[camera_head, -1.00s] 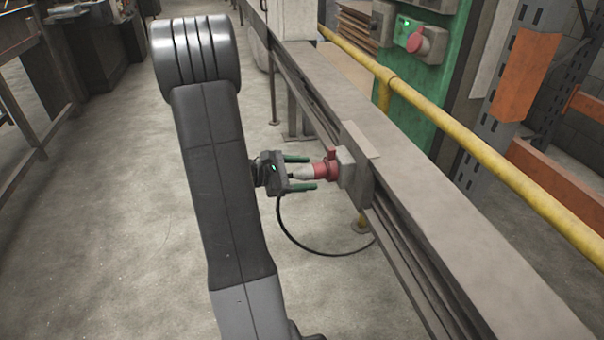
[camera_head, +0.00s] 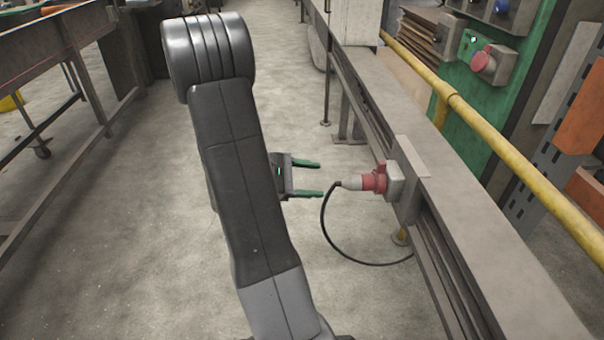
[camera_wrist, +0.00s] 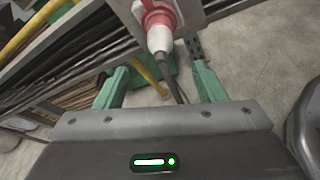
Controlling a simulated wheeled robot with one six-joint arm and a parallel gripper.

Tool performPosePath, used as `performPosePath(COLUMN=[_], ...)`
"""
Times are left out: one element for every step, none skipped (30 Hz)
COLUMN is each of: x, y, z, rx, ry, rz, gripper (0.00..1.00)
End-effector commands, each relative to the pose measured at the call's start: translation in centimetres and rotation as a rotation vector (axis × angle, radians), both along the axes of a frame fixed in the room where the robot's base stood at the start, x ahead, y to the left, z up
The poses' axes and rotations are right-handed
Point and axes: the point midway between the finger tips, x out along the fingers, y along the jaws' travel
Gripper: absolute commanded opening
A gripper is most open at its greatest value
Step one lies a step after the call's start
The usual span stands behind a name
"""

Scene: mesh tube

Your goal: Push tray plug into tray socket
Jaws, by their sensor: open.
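The tray plug (camera_head: 350,183) has a pale grey body and a black cable that loops down below it. It sits in the red tray socket (camera_head: 376,181), which is fixed to a grey box on the side of the long beam. The wrist view shows the plug (camera_wrist: 160,38) and the red socket (camera_wrist: 158,12) at the top centre. My gripper (camera_head: 320,178) is open and empty, with green fingers pointing at the plug from the left and a clear gap between them. In the wrist view the fingers (camera_wrist: 158,78) stand apart on either side below the plug.
The grey beam (camera_head: 440,215) runs along the right, with a yellow rail (camera_head: 490,130) behind it. A green panel with another red socket (camera_head: 484,62) stands at the back right. A wheeled metal table (camera_head: 60,50) is at the left. The floor between is clear.

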Motion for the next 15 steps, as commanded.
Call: performPosePath(x=[0.0, -0.1, -0.2, -0.2, -0.2, -0.3, -0.3, -0.3, -0.3, -0.3, -0.3, -0.4, -0.4, -0.3, -0.3], y=[0.7, 1.0, 1.4, 1.6, 1.8, 2.0, 2.1, 2.2, 2.2, 2.3, 2.3, 2.3, 2.3, 2.3, 2.3], z=[0.3, 0.4, 0.5, 0.6, 0.6, 0.6, 0.7, 0.7, 0.7, 0.7, 0.7, 0.7, 0.7, 0.6, 0.6], rx=[0.0, -0.001, -0.001, -0.001, 0.0, 0.0, 0.0, 0.0, 0.0, 0.0, 0.0, 0.0, 0.0, 0.0, 0.0], ry=[0.0, -0.001, -0.001, -0.001, 0.0, 0.0, 0.0, 0.0, -0.001, -0.001, -0.001, -0.001, -0.001, -0.001, -0.001], rz=[0.002, 0.002, 0.002, 0.002, 0.001, 0.0, 0.0, 0.0, 0.0, 0.0, 0.0, 0.0, 0.0, 0.0, 0.0], gripper=[0.64, 0.64, 0.64, 0.64, 0.64, 0.64, 0.64, 0.64, 0.64, 0.64, 0.64, 0.64, 0.64, 0.64, 0.64])
